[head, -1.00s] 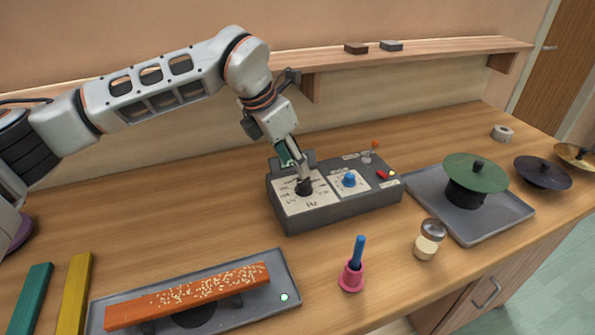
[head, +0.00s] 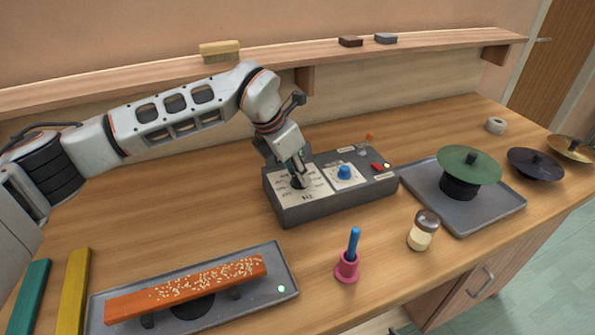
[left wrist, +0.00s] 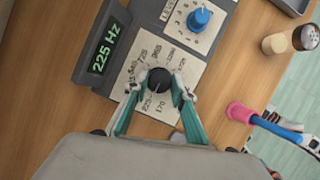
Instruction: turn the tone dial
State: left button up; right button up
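The tone dial is a black knob (left wrist: 160,80) on a white scale plate of the grey control box (head: 330,205). In the left wrist view the two teal-backed fingers of my left gripper (left wrist: 159,82) stand on either side of the knob, tips close in against it. In the head view my left gripper (head: 298,178) comes down on the dial from above and hides most of it. The box's display (left wrist: 106,48) reads 225 Hz. Parts that look like my right gripper show beyond the table edge in the left wrist view; its fingers are unclear.
A blue knob (head: 344,172) and a red switch (head: 377,167) are on the same box. A pink cup (head: 347,267) with a blue handle, a jar (head: 422,232), an orange bar (head: 187,290) on a tray, and a green disc (head: 468,166) stand around it.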

pick_arm(q)
jog(key=shift+m, duration=0.3)
jog(key=shift+w+r+m+g+h+p, duration=0.1)
jog(key=shift+m+g+h+p, duration=0.3)
jog(key=shift+m, duration=0.85)
jog(key=shift+w+m+g+h+b, duration=0.1)
jog(key=shift+m+g, duration=0.5)
jog(key=shift+m, duration=0.65)
jog(key=o, duration=1.1)
jog(key=shift+a, duration=0.1)
jog(key=v, duration=1.2)
